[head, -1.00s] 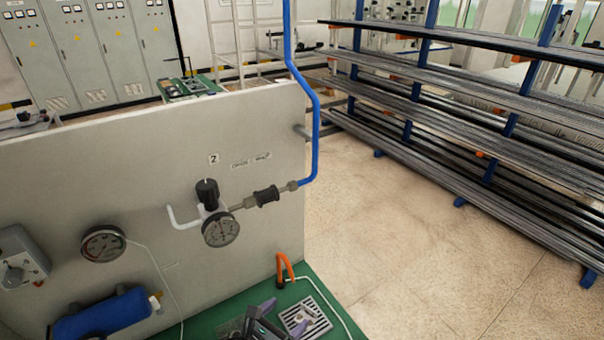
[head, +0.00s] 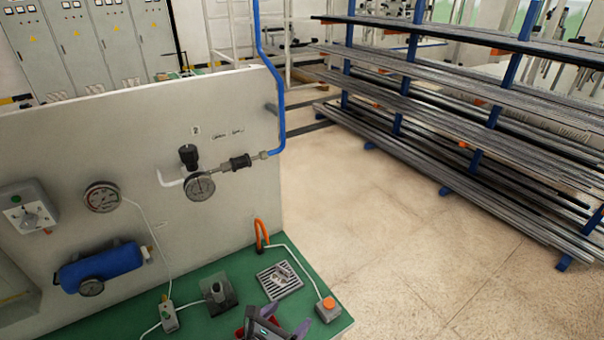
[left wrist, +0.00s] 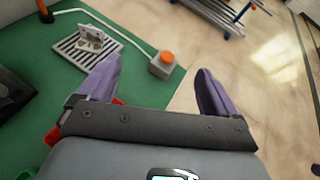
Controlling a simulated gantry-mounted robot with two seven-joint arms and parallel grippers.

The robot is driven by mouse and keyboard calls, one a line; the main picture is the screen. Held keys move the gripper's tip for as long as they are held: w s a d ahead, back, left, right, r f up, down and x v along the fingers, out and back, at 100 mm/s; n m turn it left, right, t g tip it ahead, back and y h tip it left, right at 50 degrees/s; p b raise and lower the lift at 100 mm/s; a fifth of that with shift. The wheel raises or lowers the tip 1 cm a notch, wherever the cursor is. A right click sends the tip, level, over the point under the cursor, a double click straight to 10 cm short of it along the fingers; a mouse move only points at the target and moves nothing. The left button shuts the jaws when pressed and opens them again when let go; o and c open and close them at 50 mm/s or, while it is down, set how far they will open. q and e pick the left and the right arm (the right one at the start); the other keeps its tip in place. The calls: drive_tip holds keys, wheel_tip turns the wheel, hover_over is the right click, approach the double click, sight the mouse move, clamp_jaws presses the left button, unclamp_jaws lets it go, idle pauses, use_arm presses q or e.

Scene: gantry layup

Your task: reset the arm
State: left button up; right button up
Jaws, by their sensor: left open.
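My left gripper (head: 286,317) is at the bottom edge of the head view, over the front of the green bench top (head: 205,268). In the left wrist view its two purple fingers (left wrist: 158,66) stand wide apart with nothing between them. Beyond the fingers are a grey box with an orange button (left wrist: 163,64) and a slotted metal plate (left wrist: 75,55) with a small metal part on it. Something red shows partly hidden beneath the gripper. My right gripper is not in view.
An upright grey panel (head: 95,140) behind the bench carries gauges, a blue cylinder (head: 103,266) and a blue pipe (head: 268,75). A dark block (head: 218,296) and a small switch box (head: 168,316) are on the bench. Open floor (head: 390,240) and a bar rack (head: 440,115) lie right.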

use_arm(q)
drive_tip(key=s+a+f+m+g+y+b, duration=0.25)
drive_tip(key=s+a+f+m, duration=0.3)
drive_tip(key=s+m, duration=0.45)
drive_tip(key=s+a+f+m+g+y+b, duration=0.2)
drive_tip(key=s+a+f+m+b, duration=0.25)
drive_tip(key=s+a+m, duration=0.55)
drive_tip(key=s+a+f+m+g+y+b, duration=0.3)
drive_tip(key=s+f+m, duration=0.3)
drive_tip(key=m, duration=0.7)
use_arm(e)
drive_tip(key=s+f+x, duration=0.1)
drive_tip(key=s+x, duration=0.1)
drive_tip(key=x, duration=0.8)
use_arm(q)
wheel_tip(320, 180, up, 31)
drive_tip(key=s+p, duration=0.1)
drive_tip(key=p, duration=3)
drive_tip(key=shift+r, duration=0.2)
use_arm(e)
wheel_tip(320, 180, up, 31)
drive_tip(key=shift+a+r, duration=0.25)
